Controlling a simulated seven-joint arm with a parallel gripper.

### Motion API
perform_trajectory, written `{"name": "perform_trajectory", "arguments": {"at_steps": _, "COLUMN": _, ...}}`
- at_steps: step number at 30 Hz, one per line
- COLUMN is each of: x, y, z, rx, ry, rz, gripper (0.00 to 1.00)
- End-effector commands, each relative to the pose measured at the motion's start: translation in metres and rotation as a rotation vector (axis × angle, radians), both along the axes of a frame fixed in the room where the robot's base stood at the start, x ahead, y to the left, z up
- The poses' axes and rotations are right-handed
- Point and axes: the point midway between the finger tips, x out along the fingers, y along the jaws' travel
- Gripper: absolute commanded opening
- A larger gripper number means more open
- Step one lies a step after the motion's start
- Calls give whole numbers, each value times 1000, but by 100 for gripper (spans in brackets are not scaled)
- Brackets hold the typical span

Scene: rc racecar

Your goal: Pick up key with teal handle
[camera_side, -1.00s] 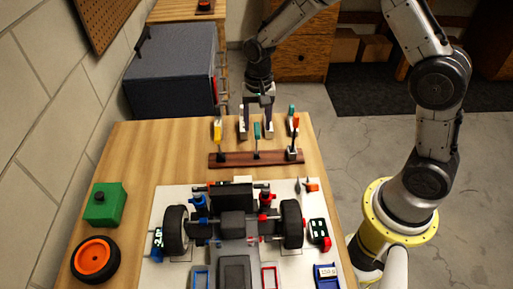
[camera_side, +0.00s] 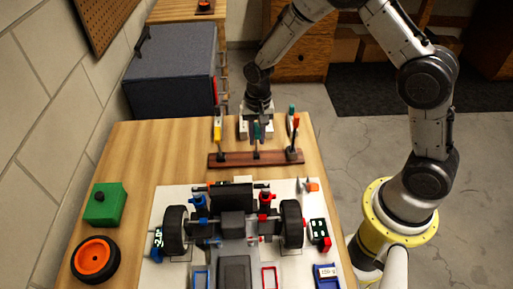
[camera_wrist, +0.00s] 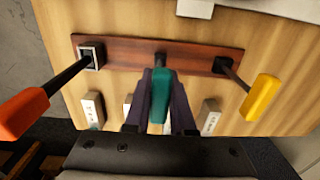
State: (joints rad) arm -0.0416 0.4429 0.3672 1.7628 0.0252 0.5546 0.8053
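The key with the teal handle (camera_side: 257,131) stands upright in the middle of a dark wooden rack (camera_side: 232,160). Its handle (camera_wrist: 160,94) also shows in the wrist view. My gripper (camera_wrist: 161,80) points down, with its two dark fingers on either side of the teal handle. The fingers look closed against it, with no clear gap. The key's lower end is still at the rack (camera_wrist: 200,60). In the side view my gripper (camera_side: 256,122) is just behind the rack, around the handle.
A yellow-handled key (camera_wrist: 261,97) and an orange-red-handled key (camera_wrist: 24,114) stand at the rack's ends, on either side of my gripper. Small white blocks (camera_wrist: 92,108) stand behind the rack. A car chassis (camera_side: 234,226) lies in front; a green box (camera_side: 105,205) is at left.

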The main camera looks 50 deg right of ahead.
Motion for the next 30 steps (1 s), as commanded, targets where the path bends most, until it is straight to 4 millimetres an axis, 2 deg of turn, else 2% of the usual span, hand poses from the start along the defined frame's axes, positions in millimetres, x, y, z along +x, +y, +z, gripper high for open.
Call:
{"name": "perform_trajectory", "arguments": {"at_steps": 1, "x": 0, "y": 0, "z": 0, "rx": 0, "ry": 0, "rz": 0, "gripper": 11}}
{"name": "perform_trajectory", "arguments": {"at_steps": 3, "x": 0, "y": 0, "z": 0, "rx": 0, "ry": 0, "rz": 0, "gripper": 0}}
{"name": "perform_trajectory", "arguments": {"at_steps": 20, "x": 1, "y": 0, "z": 3, "rx": 0, "ry": -3, "rz": 0, "gripper": 0}}
{"name": "perform_trajectory", "arguments": {"at_steps": 25, "x": 1, "y": 0, "z": 17, "rx": 0, "ry": -6, "rz": 0, "gripper": 0}}
{"name": "perform_trajectory", "arguments": {"at_steps": 28, "x": 2, "y": 0, "z": 33, "rx": 0, "ry": -7, "rz": 0, "gripper": 0}}
{"name": "perform_trajectory", "arguments": {"at_steps": 30, "x": -8, "y": 0, "z": 44, "rx": 0, "ry": -6, "rz": 0, "gripper": 0}}
